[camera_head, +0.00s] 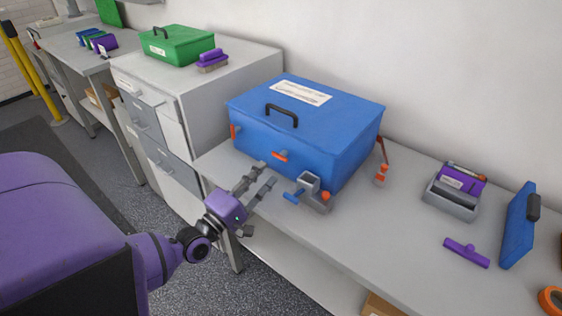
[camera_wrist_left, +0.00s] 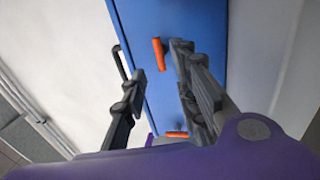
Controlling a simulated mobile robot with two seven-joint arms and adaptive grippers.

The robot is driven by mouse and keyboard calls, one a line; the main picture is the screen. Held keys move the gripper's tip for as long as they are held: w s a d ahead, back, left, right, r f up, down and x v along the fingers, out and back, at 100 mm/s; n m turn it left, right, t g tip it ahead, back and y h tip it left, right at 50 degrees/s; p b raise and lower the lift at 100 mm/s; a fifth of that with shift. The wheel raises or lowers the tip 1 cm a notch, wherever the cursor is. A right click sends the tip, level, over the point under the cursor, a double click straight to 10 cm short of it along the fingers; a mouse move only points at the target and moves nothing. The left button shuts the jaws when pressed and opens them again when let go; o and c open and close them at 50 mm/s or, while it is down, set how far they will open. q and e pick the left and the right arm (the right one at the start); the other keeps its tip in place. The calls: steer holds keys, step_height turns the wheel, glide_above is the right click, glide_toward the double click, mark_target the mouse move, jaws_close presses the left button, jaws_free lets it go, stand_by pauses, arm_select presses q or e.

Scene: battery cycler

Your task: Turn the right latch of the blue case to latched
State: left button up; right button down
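The blue case (camera_head: 330,150) stands closed on the bench, with a black handle on its lid. Its right latch (camera_head: 280,156) is orange and lies sideways along the front face; it also shows in the left wrist view (camera_wrist_left: 158,54). The left latch (camera_head: 233,131) is orange and upright, seen low in the wrist view (camera_wrist_left: 176,134). My left gripper (camera_head: 267,174) is open and empty in front of the case, just short of the right latch. In the wrist view the right latch appears between the spread fingers, apparently untouched. My right gripper is not in view.
A grey clamp-like block (camera_head: 312,190) with a blue handle stands close to the right of my left gripper. A grey bin (camera_head: 452,203), a purple tool (camera_head: 466,252) and a blue panel (camera_head: 517,225) are farther right. A green case (camera_head: 177,45) is on the left cabinet.

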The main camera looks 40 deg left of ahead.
mark_target(282, 155)
arm_select(q)
steer(key=x, duration=0.6)
steer(key=shift+w+p, duration=0.25)
steer(key=shift+p, duration=0.15)
jaws_close()
